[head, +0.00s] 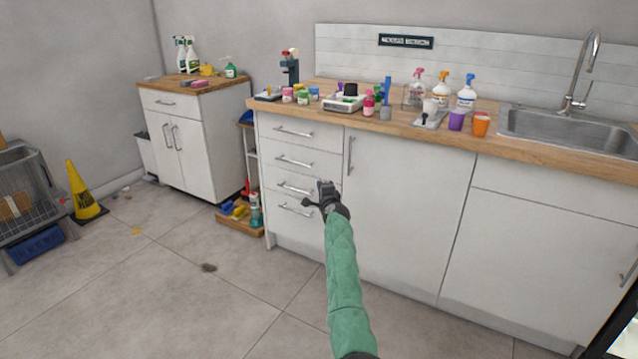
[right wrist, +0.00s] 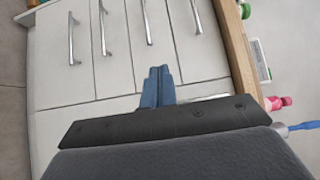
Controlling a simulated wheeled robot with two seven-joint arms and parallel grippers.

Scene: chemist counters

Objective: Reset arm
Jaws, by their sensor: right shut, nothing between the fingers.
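My right arm, in a green sleeve, reaches up from the bottom of the head view. Its gripper (head: 324,190) is in front of the white counter's drawers, below the worktop. In the right wrist view the gripper (right wrist: 158,82) has its blue-grey fingers together with nothing between them. The drawer fronts with metal handles show beyond the fingers. My left gripper is not in view.
The wooden worktop (head: 415,126) holds several bottles, jars and cups, with a sink (head: 570,130) at right. The floor between is mostly clear.

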